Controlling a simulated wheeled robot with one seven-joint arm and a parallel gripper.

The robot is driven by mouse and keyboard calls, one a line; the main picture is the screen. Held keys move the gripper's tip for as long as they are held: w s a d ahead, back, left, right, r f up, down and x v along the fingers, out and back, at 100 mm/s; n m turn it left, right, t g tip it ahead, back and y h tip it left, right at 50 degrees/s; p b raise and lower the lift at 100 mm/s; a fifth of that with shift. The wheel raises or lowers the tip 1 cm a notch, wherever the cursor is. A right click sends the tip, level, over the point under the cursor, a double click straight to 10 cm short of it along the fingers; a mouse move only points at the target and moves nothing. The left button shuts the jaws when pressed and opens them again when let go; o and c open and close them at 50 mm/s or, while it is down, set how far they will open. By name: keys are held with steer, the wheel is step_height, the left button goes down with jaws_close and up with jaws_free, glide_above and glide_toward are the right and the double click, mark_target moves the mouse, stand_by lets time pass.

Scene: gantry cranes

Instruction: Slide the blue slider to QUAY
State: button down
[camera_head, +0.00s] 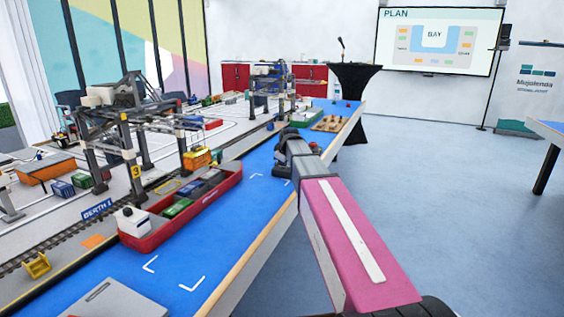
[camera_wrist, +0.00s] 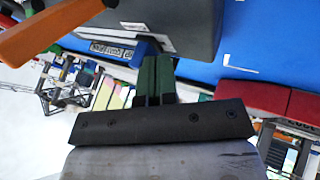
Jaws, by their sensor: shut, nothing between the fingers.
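My gripper (camera_wrist: 157,68) shows in the wrist view with its two dark green fingers together and nothing between them. A blue piece with a pale lettered strip (camera_wrist: 112,48) lies just left of the fingers, partly under a large dark grey box (camera_wrist: 165,22). I cannot tell whether it is the blue slider, and I cannot read QUAY on it. Whether the fingers touch it is unclear. In the head view my arm reaches over the table's right edge, and no slider can be made out there.
A red ship-like tray (camera_head: 190,215) with containers sits on the blue table strip (camera_head: 225,235). Gantry cranes (camera_head: 125,115) stand along the rails at left. An orange bar (camera_wrist: 45,30) crosses the wrist view's upper left. A wooden board (camera_head: 328,123) lies beyond my arm.

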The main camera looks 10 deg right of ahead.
steer(key=w+d, duration=0.1)
steer(key=w, duration=0.1)
steer(key=w+d, duration=0.1)
steer(key=w, duration=0.1)
steer(key=w+d, duration=0.2)
steer(key=w, duration=0.1)
steer(key=shift+s, duration=0.15)
steer(key=shift+s+a, duration=0.2)
steer(key=shift+s, duration=0.05)
steer(key=s, duration=0.1)
steer(key=s+a, duration=0.1)
steer(key=s, duration=0.1)
steer(key=shift+s+a+r, duration=0.3)
steer(key=shift+s+r, duration=0.05)
steer(key=v, duration=0.8)
steer(key=shift+r, duration=0.4)
steer(key=shift+s+d, duration=0.1)
steer(key=shift+d, duration=0.15)
